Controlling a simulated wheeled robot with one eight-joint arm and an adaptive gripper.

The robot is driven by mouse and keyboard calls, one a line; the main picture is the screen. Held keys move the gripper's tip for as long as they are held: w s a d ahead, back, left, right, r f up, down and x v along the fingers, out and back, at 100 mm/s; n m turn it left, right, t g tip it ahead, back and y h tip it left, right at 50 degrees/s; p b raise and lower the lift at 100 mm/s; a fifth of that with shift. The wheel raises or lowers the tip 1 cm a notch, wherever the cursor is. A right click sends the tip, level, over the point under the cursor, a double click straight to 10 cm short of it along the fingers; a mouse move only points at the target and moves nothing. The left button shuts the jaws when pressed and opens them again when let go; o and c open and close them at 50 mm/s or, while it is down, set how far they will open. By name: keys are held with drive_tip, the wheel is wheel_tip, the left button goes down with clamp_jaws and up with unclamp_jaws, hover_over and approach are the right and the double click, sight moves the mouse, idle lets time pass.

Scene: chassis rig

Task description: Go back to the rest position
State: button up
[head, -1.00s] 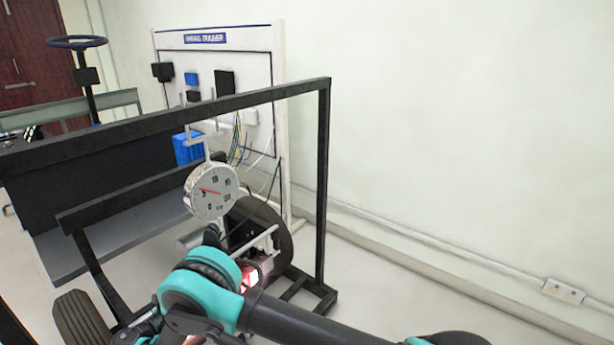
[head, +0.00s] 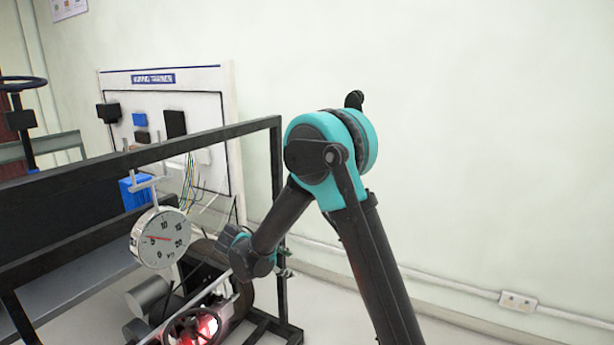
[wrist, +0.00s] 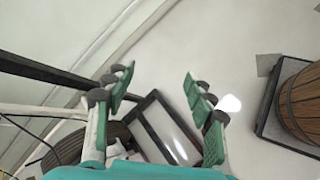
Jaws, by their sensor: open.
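My gripper (wrist: 159,78) is open and empty in the wrist view, with its two green-padded fingers spread wide above the pale floor. In the head view my arm stands raised, with its teal elbow high and its forearm folded down toward the chassis rig. I cannot make out the fingers clearly in the head view. The black frame (head: 180,147) of the rig stands beside the forearm, and the wrist view shows part of a dark frame (wrist: 45,70) left of the fingers.
A dial gauge (head: 160,238) hangs at the rig. A red-lit part (head: 195,328) sits low at the front. A trainer board (head: 205,95) stands behind. A wooden barrel (wrist: 303,105) stands on a dark base at right in the wrist view.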

drive_tip(key=s+d+r+m+g+y, duration=0.15)
drive_tip(key=s+d+m, duration=0.3)
drive_tip(key=d, duration=0.55)
drive_tip(key=s+d+m+g+y, duration=0.15)
drive_tip(key=s+d+m, duration=0.3)
drive_tip(key=d, duration=0.45)
drive_tip(key=s+d+f+m+y, duration=0.1)
drive_tip(key=s+d+m+y, duration=0.1)
drive_tip(key=s, duration=0.5)
drive_tip(key=s+d+f+m+y, duration=0.1)
drive_tip(key=s+d+m+y, duration=0.1)
drive_tip(key=s+d+m, duration=0.2)
drive_tip(key=shift+s+d+f+m+t, duration=0.3)
drive_tip(key=shift+s+f+m+t, duration=0.1)
drive_tip(key=shift+s+m, duration=1.4)
drive_tip(key=shift+s, duration=0.1)
